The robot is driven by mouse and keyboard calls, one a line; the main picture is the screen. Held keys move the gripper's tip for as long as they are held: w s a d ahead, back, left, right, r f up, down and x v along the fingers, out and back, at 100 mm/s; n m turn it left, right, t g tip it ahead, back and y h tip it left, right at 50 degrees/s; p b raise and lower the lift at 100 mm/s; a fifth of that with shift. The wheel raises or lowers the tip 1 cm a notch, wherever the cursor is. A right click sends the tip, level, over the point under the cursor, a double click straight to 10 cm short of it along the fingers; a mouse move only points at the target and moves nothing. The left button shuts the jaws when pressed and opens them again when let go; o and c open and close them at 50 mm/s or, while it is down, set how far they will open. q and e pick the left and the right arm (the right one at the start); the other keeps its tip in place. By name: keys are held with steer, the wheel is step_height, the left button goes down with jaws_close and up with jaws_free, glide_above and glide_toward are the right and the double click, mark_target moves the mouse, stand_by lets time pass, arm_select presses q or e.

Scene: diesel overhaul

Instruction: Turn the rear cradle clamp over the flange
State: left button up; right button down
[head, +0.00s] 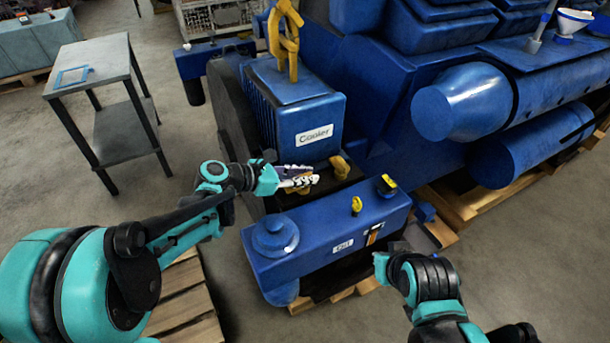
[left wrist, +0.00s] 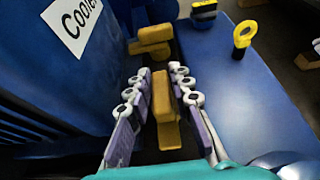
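My left gripper (head: 299,181) is at the lower front of the blue cooler (head: 300,110). In the left wrist view its two fingers (left wrist: 161,85) stand apart on either side of a yellow clamp (left wrist: 163,100), with narrow dark gaps beside it. In the head view the fingers mostly hide this clamp. A second yellow clamp (head: 338,167) sits farther along the cooler's base, and shows ahead of the fingers in the left wrist view (left wrist: 152,42). The flange under the clamp is not clearly visible. My right gripper (head: 383,264) is low by the blue tank's right end; its fingers are unclear.
A blue tank (head: 325,230) with a yellow ring (head: 356,205) and a yellow-black cap (head: 386,185) lies close in front of the cooler. A yellow lifting hook (head: 285,40) rises above the cooler. A grey side table (head: 95,68) stands at the left, with open floor around it.

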arm_select(q)
jaws_close()
steer(key=m+g, duration=0.3)
steer(key=shift+g+h, duration=0.4)
steer(key=shift+s+m+g+p, duration=0.15)
steer(key=shift+m+g+p, duration=0.2)
steer(key=shift+m+g, duration=1)
steer(key=shift+g, duration=0.25)
steer(key=o, duration=0.7)
jaws_free()
